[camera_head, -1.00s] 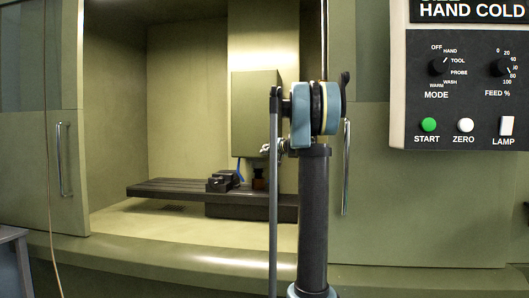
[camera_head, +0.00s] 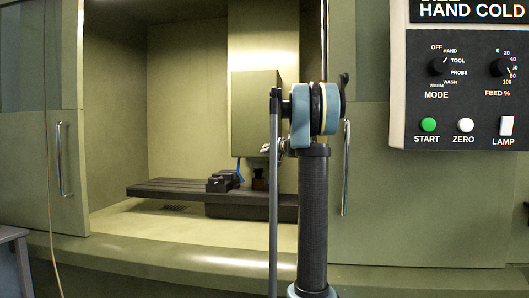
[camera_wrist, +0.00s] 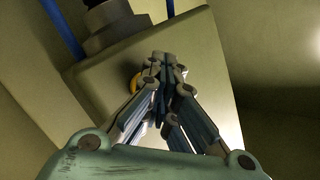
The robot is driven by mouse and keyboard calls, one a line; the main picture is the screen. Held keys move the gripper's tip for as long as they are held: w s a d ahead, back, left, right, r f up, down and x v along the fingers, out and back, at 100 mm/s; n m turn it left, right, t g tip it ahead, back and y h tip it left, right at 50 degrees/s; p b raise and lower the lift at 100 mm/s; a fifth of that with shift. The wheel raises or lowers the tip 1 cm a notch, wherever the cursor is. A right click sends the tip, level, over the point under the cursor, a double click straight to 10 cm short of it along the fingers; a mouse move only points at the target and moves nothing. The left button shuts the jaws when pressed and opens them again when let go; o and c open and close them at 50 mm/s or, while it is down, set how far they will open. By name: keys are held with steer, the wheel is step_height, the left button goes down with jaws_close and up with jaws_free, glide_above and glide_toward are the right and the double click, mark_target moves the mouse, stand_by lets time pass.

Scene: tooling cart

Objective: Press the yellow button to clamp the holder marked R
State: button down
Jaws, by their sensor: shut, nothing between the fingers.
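My gripper (camera_wrist: 163,65) is shut and empty in the wrist view, its fingertips close against the face of a pale green block. The yellow button (camera_wrist: 136,82) shows as a small yellow edge just left of the fingers; the rest is hidden behind them. I cannot tell whether the fingertips touch it. A grey and black round holder (camera_wrist: 110,27) stands out from the block at the upper left. No R mark is legible. In the head view the green spindle head (camera_head: 254,110) hangs inside the machine, and my arm hides part of that area.
A dark slotted table (camera_head: 165,190) with a small black vise (camera_head: 221,182) lies below the spindle head. Blue hoses (camera_wrist: 62,28) run near the holder. The control panel (camera_head: 465,90) is at the right.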

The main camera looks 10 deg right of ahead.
steer(key=shift+s, duration=0.15)
steer(key=shift+s+a, duration=0.25)
steer(key=shift+s, duration=0.45)
steer(key=shift+s, duration=0.1)
steer(key=s, duration=0.1)
steer(key=s+a, duration=0.1)
steer(key=s, duration=0.2)
steer(key=shift+s+a, duration=0.25)
steer(key=shift+a, duration=0.05)
stand_by(0.5)
